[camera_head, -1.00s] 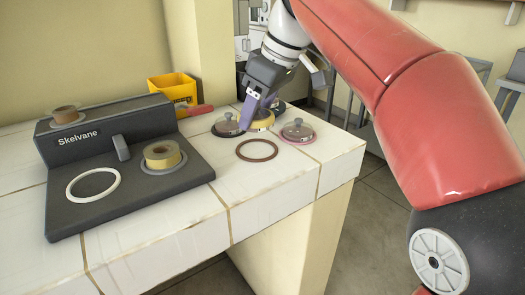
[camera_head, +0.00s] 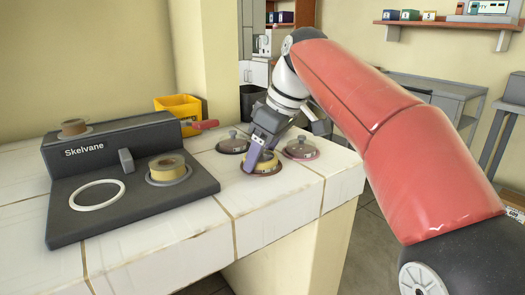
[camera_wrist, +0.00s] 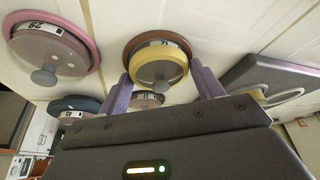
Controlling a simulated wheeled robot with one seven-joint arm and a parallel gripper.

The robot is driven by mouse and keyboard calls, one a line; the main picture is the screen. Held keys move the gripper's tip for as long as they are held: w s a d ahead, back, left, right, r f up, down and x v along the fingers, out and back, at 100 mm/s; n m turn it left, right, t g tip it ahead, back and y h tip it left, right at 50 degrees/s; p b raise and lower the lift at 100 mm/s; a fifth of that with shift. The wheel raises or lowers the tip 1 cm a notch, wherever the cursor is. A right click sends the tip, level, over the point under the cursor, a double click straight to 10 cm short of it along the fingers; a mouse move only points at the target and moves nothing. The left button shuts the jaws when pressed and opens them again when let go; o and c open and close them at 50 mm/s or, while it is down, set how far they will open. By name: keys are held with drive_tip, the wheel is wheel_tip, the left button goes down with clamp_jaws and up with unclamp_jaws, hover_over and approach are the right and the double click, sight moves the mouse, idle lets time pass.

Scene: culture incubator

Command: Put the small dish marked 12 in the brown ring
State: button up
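The small yellow-rimmed dish (camera_head: 266,166) has a round lid with a knob and a label that is hard to read; it also shows in the wrist view (camera_wrist: 160,68). My gripper (camera_head: 262,163) points down, its purple fingers against both sides of the dish, and appears shut on it. The brown ring (camera_head: 250,173) lies on the white tiled counter directly under the dish and partly hidden by it. In the wrist view the brown ring (camera_wrist: 130,50) shows along the dish's far edge. I cannot tell whether the dish touches the counter.
A lidded dish (camera_head: 232,143) and a pink-ringed dish (camera_head: 301,150) stand close behind and to the right. The dark Skelvane device (camera_head: 120,215), bearing a white ring (camera_head: 97,207) and a yellow roll-like piece (camera_head: 168,162), is left. A yellow bin (camera_head: 180,108) stands behind.

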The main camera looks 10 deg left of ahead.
drive_tip(key=shift+o, duration=1.3)
drive_tip(key=shift+d+r, duration=0.1)
drive_tip(key=shift+r, duration=0.4)
drive_tip(key=p+v, duration=0.3)
drive_tip(key=v, duration=0.8)
drive_tip(key=shift+p, duration=0.35)
drive_tip(key=shift+s+d+r, duration=0.1)
drive_tip(key=shift+d, duration=0.05)
